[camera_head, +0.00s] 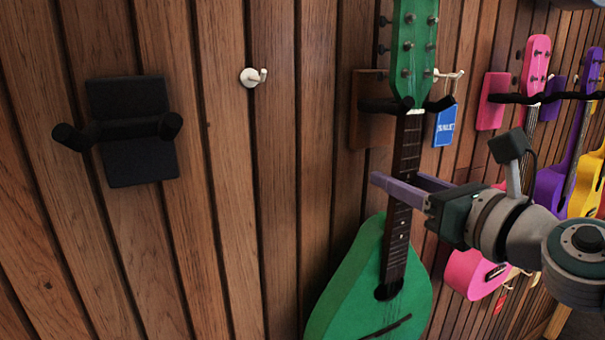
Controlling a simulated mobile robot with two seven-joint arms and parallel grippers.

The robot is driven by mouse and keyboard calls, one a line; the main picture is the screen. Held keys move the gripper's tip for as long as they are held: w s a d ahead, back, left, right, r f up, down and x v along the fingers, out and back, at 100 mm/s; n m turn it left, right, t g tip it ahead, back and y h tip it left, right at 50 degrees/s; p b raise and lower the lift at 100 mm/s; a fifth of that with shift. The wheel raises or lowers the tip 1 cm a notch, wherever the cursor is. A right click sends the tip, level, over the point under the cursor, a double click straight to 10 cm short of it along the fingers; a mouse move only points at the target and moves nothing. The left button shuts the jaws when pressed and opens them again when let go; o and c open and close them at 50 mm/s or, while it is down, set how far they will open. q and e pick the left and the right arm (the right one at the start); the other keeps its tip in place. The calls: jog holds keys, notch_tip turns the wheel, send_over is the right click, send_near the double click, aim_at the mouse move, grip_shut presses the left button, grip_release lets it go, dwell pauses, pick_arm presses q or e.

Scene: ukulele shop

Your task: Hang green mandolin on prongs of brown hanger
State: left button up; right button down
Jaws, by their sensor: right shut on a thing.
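The green mandolin (362,283) is upright against the plank wall, with its green headstock (412,45) at the top of the picture and its body low. My right gripper (400,187) reaches in from the right and is shut on the dark neck, above the body. The brown hanger (370,130) is a wooden block on the wall behind the neck. Its dark prongs (378,105) show on both sides of the neck, just at the base of the headstock. I cannot tell whether the headstock's weight rests on them. My left gripper is not in view.
A black hanger (135,130) is empty at the left. A small white hook (253,77) is between the hangers. A blue tag (445,126) hangs right of the neck. Pink (475,273), purple (552,188) and yellow instruments hang further right.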

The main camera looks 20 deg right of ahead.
dwell(0.4)
jog(key=c, duration=0.6)
grip_release()
jog(key=shift+w, duration=0.1)
jog(key=shift+c, duration=0.2)
jog(key=shift+o, duration=1.4)
jog(key=shift+f, duration=0.25)
jog(key=shift+s+r, duration=0.1)
jog(key=shift+s, duration=0.1)
jog(key=shift+s+d, duration=0.1)
jog(key=shift+s, duration=0.75)
jog(key=shift+s, duration=0.15)
